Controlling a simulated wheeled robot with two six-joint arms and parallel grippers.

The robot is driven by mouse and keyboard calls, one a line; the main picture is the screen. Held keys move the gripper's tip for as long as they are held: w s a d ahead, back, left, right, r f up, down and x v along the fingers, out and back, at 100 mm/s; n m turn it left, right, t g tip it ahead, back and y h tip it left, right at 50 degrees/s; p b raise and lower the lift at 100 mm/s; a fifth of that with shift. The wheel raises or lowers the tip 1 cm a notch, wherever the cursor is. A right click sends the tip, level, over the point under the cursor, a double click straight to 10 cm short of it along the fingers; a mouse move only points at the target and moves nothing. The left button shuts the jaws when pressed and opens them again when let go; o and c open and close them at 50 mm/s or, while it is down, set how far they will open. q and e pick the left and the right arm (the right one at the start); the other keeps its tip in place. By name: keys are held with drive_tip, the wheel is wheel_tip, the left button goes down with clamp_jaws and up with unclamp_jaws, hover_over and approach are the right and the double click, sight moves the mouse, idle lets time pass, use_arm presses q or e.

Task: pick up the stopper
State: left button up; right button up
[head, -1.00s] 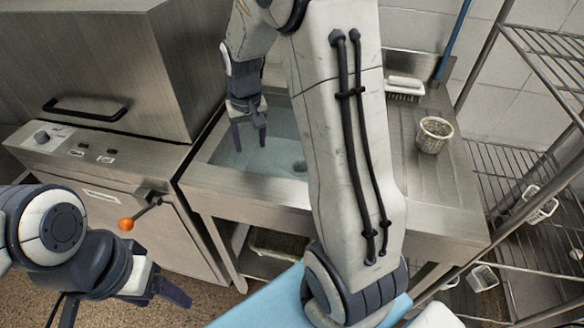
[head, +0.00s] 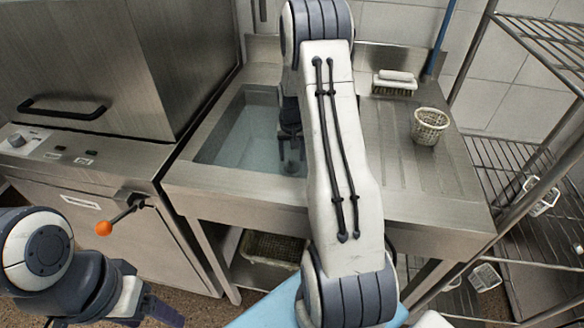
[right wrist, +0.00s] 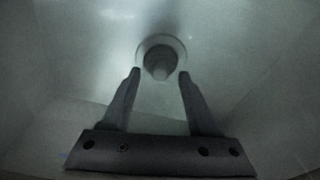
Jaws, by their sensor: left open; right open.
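The stopper (right wrist: 160,64) is a grey knob in a round drain at the bottom of the sink (head: 215,140). In the right wrist view it shows beyond and between my right gripper's fingertips (right wrist: 158,75), which are open and empty. My left gripper (head: 155,308) is open and empty at the bottom left, partly cut off by the frame edge.
A perforated basket (head: 429,126) and a brush (head: 395,83) rest on the drainboard to the right. A dishwasher (head: 75,180) with an orange-knobbed lever (head: 104,229) stands at the left. A wire shelf (head: 500,165) stands at the right. The sink walls surround my right gripper.

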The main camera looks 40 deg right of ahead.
sight(292, 164)
wheel_tip(292, 164, down, 2)
drive_tip(key=shift+w+d+f, duration=0.1)
drive_tip(key=shift+w+f, duration=0.05)
drive_tip(key=shift+f, duration=0.05)
clamp_jaws()
